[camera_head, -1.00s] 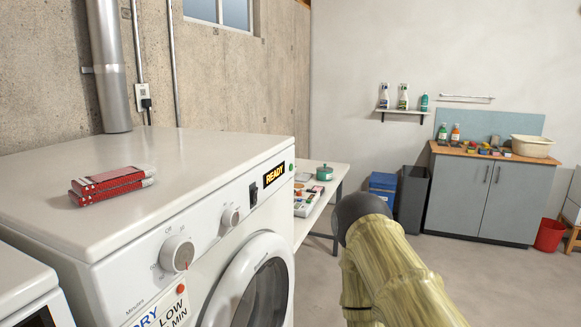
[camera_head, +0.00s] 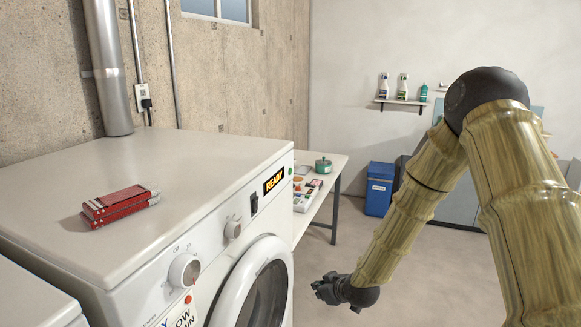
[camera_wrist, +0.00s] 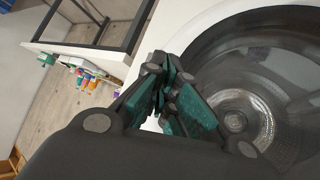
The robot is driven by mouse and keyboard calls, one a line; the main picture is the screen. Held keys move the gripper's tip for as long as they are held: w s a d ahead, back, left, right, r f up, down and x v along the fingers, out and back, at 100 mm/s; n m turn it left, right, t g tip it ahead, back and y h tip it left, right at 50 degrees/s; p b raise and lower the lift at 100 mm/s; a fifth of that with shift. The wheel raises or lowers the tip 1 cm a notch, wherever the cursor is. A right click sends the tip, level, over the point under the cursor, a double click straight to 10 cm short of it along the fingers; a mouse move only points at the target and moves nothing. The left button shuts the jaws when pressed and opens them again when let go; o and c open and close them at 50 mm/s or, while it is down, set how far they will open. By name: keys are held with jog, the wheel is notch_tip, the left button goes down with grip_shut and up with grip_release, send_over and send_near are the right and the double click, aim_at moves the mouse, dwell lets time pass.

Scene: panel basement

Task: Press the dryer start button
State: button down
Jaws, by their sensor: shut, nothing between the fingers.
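The white dryer (camera_head: 150,175) fills the left of the head view. Its front panel has a large knob (camera_head: 184,270), a smaller knob (camera_head: 233,229), a black rocker switch (camera_head: 254,202) and a lit READY display (camera_head: 274,181). A small red round spot (camera_head: 188,298) lies below the large knob. I cannot tell which control is the start button. My gripper (camera_head: 326,288) is shut and empty, low, right of the round door (camera_head: 240,285) and apart from the panel. In the wrist view the green-padded fingers (camera_wrist: 170,88) are in front of the door glass (camera_wrist: 250,85).
A red box-like stack (camera_head: 120,205) lies on the dryer top. A white table (camera_head: 322,192) with small items stands beyond the dryer. A blue bin (camera_head: 379,190) is by the back wall. Open floor lies right of the dryer.

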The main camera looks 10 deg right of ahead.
aim_at(290, 171)
jog(key=w+d+r+n+t+p, duration=0.1)
jog(key=w+r, duration=0.3)
jog(key=r, duration=0.6)
jog(key=w+d+r+n+t+p, duration=0.1)
jog(key=w+r, duration=0.4)
jog(key=r, duration=0.5)
jog(key=w+d+r+n+t+p, duration=0.1)
jog(key=w+d+r, duration=0.3)
jog(key=r, duration=0.6)
jog(key=shift+w+d+t+p, duration=0.25)
jog(key=shift+d+t+p, duration=0.1)
jog(key=shift+t, duration=0.55)
jog(key=shift+a, duration=0.1)
jog(key=w+a, duration=0.5)
jog(key=a, duration=0.2)
jog(key=shift+b, duration=0.3)
jog(key=shift+a+f, duration=0.1)
jog(key=shift+a, duration=0.15)
jog(key=shift+w+a, duration=0.15)
jog(key=shift+a, duration=0.1)
